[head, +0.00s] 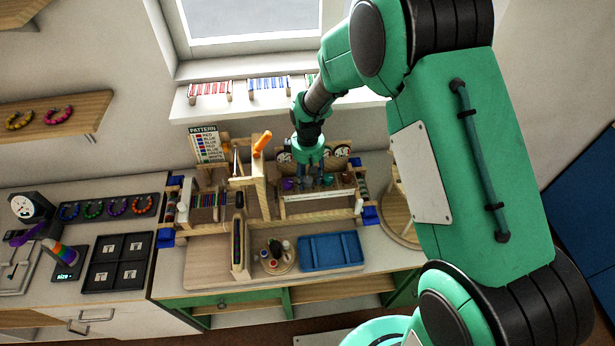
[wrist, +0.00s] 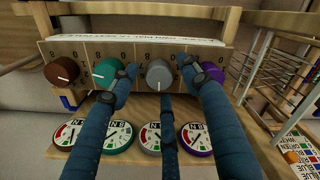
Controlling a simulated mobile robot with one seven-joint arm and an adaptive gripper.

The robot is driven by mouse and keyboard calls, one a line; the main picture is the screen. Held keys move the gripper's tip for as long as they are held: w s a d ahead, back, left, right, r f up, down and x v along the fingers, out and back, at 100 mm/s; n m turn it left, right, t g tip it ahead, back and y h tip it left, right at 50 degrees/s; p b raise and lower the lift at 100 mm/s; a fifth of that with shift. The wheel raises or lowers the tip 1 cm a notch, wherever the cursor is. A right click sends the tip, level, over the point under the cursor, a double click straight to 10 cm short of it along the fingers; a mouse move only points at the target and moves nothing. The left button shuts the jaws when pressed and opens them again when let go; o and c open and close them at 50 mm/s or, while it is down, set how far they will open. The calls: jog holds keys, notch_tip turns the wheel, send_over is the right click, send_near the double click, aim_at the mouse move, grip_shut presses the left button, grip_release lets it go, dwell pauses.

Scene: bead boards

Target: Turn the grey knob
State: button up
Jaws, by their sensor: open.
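The grey knob (wrist: 159,73) sits on a wooden panel (wrist: 140,49) in the wrist view, with a white pointer line on its face. It is third from the left, between a teal knob (wrist: 107,71) and a purple knob (wrist: 207,74). My gripper (wrist: 161,76) is open, with blue fingers on the left and right of the grey knob and a third finger below it. I cannot tell whether any finger touches it. In the head view, my gripper (head: 309,179) is down at the knob panel and hides the grey knob.
A brown knob (wrist: 62,71) is at the far left of the panel. A grey-rimmed dial (wrist: 150,138) lies among several dials below the knobs. In the head view, a wooden frame with an orange handle (head: 262,143) stands left of my gripper, and a blue tray (head: 331,250) lies in front.

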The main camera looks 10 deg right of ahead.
aim_at(309, 179)
jog(key=shift+r, duration=0.1)
notch_tip(309, 179, up, 12)
dwell(0.6)
dwell(0.4)
jog(key=s+d+r+m+t+b, duration=0.1)
jog(key=s+d+r+m+b, duration=0.2)
jog(key=s+r, duration=0.4)
jog(key=s+d+r+m+t+b, duration=0.1)
jog(key=s+d+r+t+b, duration=0.1)
jog(key=s+d+r, duration=0.35)
jog(key=s+d+r+m+t+b, duration=0.1)
jog(key=s+m+b, duration=0.1)
jog(key=s, duration=0.8)
jog(key=s+d+r+m+t+b, duration=0.1)
jog(key=s+d+m+b, duration=0.1)
jog(key=s, duration=0.7)
jog(key=shift+s+d+r+m+t+b, duration=0.3)
jog(key=shift+s+r+m+b, duration=0.15)
jog(key=shift+b, duration=0.25)
